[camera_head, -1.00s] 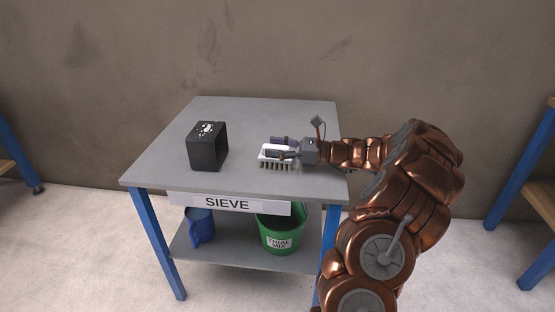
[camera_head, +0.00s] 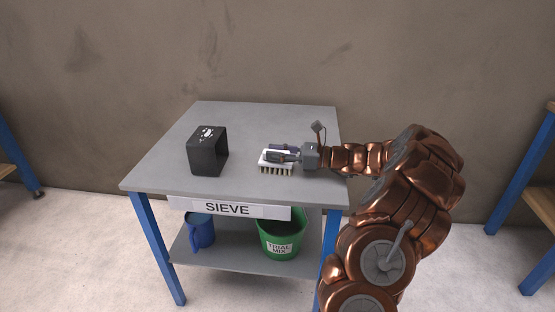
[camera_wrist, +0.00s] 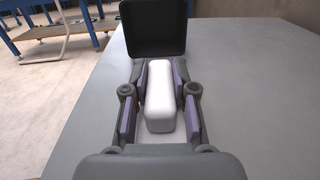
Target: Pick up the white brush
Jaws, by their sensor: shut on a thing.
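The white brush (camera_head: 276,166) lies bristles down on the grey table, near its right side. Its white raised handle (camera_wrist: 160,100) shows in the wrist view. My gripper (camera_head: 271,153) is shut on the brush, with one finger along each long side of the handle. The purple-grey finger pads show left and right of the handle in the wrist view. The bristles face the table and appear to rest on it. My fingers cover part of the brush's top in the head view.
A green bucket (camera_head: 281,236) and a blue jug (camera_head: 201,230) are on the lower shelf. The table's back is clear.

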